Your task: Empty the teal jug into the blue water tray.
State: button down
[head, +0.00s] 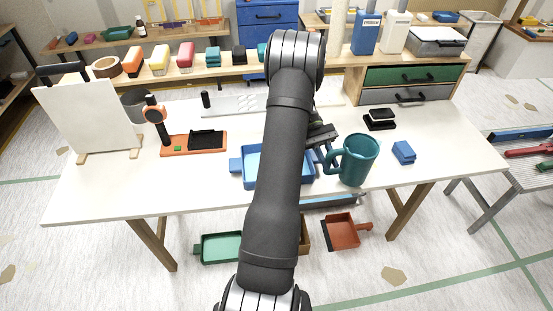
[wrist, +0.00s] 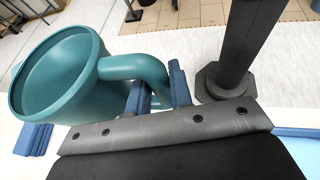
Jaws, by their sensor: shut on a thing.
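The teal jug (head: 361,163) is at the right-front part of the white table, right of the blue water tray. It looks close to upright, mouth up; I cannot tell whether its base touches the table. My gripper (head: 328,151) is shut on the jug's handle, on its left side. In the wrist view, the blue fingers (wrist: 158,88) of my gripper straddle the handle of the jug (wrist: 72,78). What the jug holds cannot be made out. The blue water tray (head: 236,165) lies left of the jug, its middle hidden behind my arm.
A blue block (head: 404,152) lies right of the jug, with a black object (head: 380,119) behind it. An orange board (head: 180,150) and an upright white panel (head: 88,118) stand at left. A drawer unit (head: 412,83) is at the back right.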

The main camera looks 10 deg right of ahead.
jog(key=a+f+m+t+y, duration=0.1)
jog(key=a+m+t+y, duration=0.3)
jog(key=m+y, duration=0.75)
jog(key=w+r+m+t+y, duration=0.5)
jog(key=w+r+m+t, duration=0.2)
jog(key=w+m+t, duration=0.45)
jog(key=w+d+f+m+t+h, duration=0.1)
jog(key=w+d+m+t+h, duration=0.2)
jog(key=w+d+m+t, duration=0.3)
jog(key=w+d+t, duration=0.1)
jog(key=w+d, duration=0.4)
jog(key=w, duration=0.2)
jog(key=shift+w+f+m, duration=0.3)
jog(key=shift+w, duration=0.05)
jog(key=shift+h, duration=0.25)
